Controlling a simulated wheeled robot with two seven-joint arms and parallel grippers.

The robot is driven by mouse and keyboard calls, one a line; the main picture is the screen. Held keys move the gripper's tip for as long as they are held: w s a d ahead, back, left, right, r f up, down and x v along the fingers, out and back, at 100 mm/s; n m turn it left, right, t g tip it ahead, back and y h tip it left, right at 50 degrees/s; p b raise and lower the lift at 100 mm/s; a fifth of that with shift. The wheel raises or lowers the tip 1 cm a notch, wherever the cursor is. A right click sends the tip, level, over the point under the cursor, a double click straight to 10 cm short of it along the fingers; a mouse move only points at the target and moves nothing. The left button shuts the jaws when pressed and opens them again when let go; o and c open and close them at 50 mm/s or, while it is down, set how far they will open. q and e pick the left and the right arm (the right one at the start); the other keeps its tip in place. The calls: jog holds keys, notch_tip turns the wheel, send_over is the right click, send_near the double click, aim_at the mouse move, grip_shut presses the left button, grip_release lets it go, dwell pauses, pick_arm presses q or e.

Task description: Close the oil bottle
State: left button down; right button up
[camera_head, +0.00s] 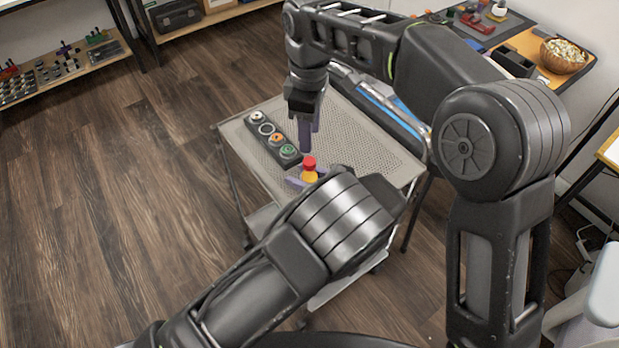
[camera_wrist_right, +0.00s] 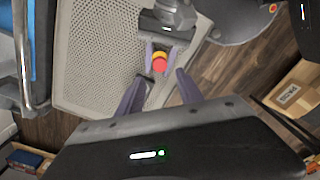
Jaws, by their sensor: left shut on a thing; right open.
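The oil bottle (camera_head: 309,176) is small and yellow, with a red cap (camera_head: 309,162) on top; I cannot tell how tightly the cap sits. My left gripper (camera_head: 308,181) is shut around the bottle over the metal cart, its purple fingers on either side. The right wrist view also shows the bottle (camera_wrist_right: 159,54), its red cap (camera_wrist_right: 159,65) and my left gripper (camera_wrist_right: 160,56). My right gripper (camera_head: 308,132) points down, open and empty, just behind the bottle in the head view. Its open fingers (camera_wrist_right: 160,88) also show in the right wrist view, apart from the cap.
The perforated cart top (camera_head: 365,155) has free room right of the grippers. A black rack (camera_head: 273,140) with several round coloured items stands on its left. A workbench with a wooden bowl (camera_head: 563,56) is at the back right. Shelves (camera_head: 100,60) stand at the back left.

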aim_at(310, 161)
jog(key=m, duration=0.3)
dwell(0.4)
jog(key=shift+f, duration=4)
jog(key=shift+c, duration=0.5)
grip_shut()
